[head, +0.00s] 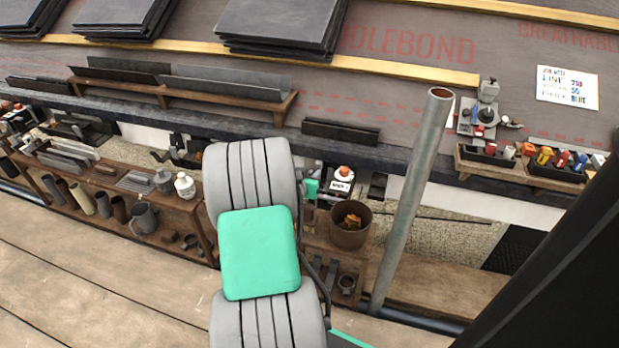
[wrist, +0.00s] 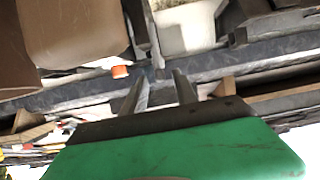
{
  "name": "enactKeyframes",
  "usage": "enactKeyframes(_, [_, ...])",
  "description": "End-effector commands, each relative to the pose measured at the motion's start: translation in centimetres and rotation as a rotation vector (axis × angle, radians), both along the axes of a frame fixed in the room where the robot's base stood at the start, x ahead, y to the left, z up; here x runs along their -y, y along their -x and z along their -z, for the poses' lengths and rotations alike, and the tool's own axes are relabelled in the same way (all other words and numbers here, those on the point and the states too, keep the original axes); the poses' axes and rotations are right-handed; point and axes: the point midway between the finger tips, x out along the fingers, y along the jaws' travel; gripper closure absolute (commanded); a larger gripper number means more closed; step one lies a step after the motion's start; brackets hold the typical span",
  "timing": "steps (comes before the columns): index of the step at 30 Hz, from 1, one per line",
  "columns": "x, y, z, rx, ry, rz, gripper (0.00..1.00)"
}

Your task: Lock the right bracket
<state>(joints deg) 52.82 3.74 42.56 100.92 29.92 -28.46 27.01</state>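My gripper (wrist: 158,76) shows in the wrist view with its two metal fingers apart. A thin upright metal strip (wrist: 152,40) ends just ahead of the gap between the fingertips; I cannot tell whether it reaches between them. In the head view my arm hides most of the gripper, and only a green part (head: 312,187) shows beside it. A dark fitting (head: 376,187) sits under the eave to the right of the arm, and another (head: 183,150) to its left. They may be the brackets, but they are too small to tell whether either is locked.
A grey upright pipe (head: 410,200) stands right of my arm. A brown bucket (head: 350,224) and a red-topped labelled device (head: 342,180) are close to the arm. A shelf with cups and bottles (head: 130,200) is at left.

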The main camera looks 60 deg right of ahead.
Motion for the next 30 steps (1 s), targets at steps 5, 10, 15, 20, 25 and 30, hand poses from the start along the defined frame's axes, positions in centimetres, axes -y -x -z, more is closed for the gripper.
enactKeyframes(5, [0.64, -0.17, 0.16, 0.0, 0.0, -0.002, 0.65])
enactKeyframes(10, [0.6, -0.17, 0.13, 0.0, 0.0, -0.002, 0.68])
enactKeyframes(15, [0.58, -0.18, 0.13, 0.0, 0.0, -0.002, 0.82])
enactKeyframes(20, [0.57, -0.17, 0.14, 0.0, 0.0, -0.002, 0.95])
enactKeyframes(25, [0.57, -0.18, 0.14, 0.0, 0.0, -0.002, 1.0])
enactKeyframes(30, [0.56, -0.18, 0.14, 0.0, 0.0, -0.002, 1.0])
